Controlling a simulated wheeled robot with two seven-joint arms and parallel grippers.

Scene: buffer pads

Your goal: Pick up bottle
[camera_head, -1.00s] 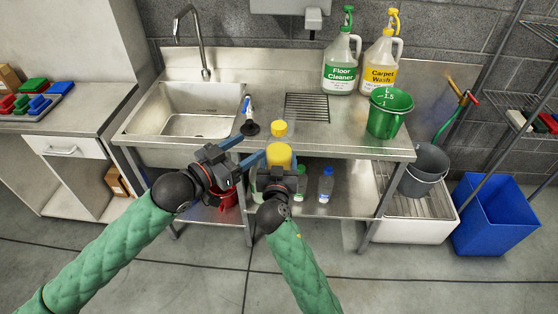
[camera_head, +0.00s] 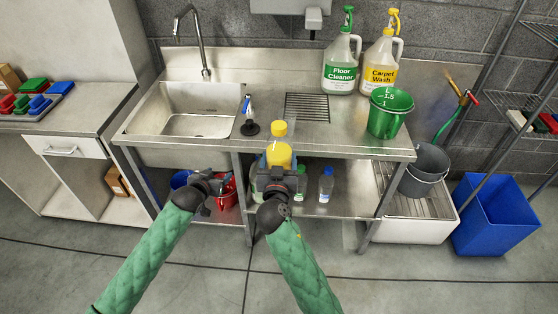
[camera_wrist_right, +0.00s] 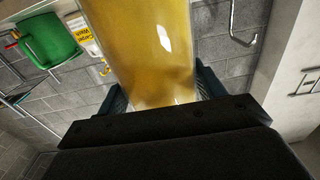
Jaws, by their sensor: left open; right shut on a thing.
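A clear bottle with a yellow cap and yellow liquid (camera_head: 279,155) stands upright in front of the metal counter's front edge. My right gripper (camera_head: 279,168) is shut on it, with the wrist below the bottle. In the right wrist view, the bottle's yellow body (camera_wrist_right: 155,55) fills the middle, with a dark finger on each side. My left gripper (camera_head: 218,183) is open and empty, low and to the left of the bottle, in front of the lower shelf. It partly hides a red bucket there.
The metal counter (camera_head: 335,142) holds a sink (camera_head: 190,115), a blue-and-white spray item (camera_head: 249,118), a green bucket (camera_head: 387,118) and Floor Cleaner (camera_head: 340,70) and Carpet Wash (camera_head: 379,70) jugs. Small bottles (camera_head: 326,186) stand on the lower shelf. A blue bin (camera_head: 495,220) is at right.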

